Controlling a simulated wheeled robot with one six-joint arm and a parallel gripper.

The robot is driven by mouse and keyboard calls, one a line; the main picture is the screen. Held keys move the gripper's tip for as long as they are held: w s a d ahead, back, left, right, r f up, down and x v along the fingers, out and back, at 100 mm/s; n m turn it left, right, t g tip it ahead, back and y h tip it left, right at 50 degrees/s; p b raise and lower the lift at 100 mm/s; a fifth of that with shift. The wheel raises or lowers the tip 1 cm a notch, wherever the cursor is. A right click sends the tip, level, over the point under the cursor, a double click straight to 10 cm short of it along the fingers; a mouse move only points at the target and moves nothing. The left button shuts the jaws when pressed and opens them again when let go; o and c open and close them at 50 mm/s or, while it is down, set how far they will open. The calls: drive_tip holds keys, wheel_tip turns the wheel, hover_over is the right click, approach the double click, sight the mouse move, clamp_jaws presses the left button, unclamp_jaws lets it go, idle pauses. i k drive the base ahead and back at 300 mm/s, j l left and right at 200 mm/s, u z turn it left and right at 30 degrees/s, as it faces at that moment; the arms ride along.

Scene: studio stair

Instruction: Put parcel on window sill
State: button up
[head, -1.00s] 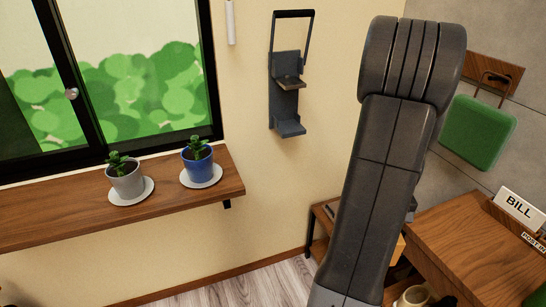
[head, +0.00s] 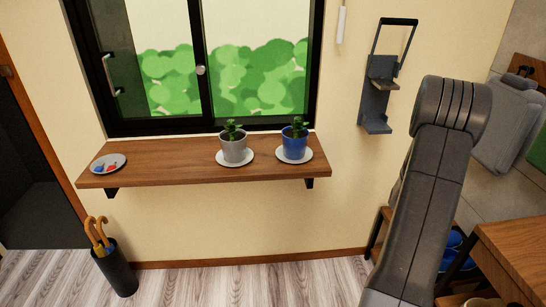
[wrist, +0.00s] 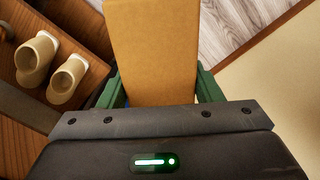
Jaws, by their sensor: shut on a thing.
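The window sill (head: 185,168) is a brown wooden shelf under the window in the head view. A grey pot (head: 234,150) and a blue pot (head: 294,142), each with a plant on a white saucer, stand on its right half. A small plate (head: 108,163) with red and blue bits lies at its left end. The parcel (wrist: 152,50), a plain brown cardboard box, shows in the wrist view between the green fingers of my gripper (wrist: 165,92), which is shut on it. In the head view my arm hides the gripper and parcel.
The sill is bare between the plate and grey pot. An umbrella stand (head: 115,268) is on the floor at left. A grey wall holder (head: 378,95) hangs right of the window. A wooden desk (head: 515,250) is at right. Beige shoes (wrist: 50,70) sit on a wooden shelf.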

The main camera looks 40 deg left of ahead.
sight(172, 162)
drive_tip(key=k+u, duration=0.15)
drive_tip(key=u, duration=2.45)
drive_tip(key=i+u, duration=0.2)
drive_tip(key=i, duration=0.3)
drive_tip(key=i+l+u, duration=0.2)
drive_tip(key=i, duration=0.3)
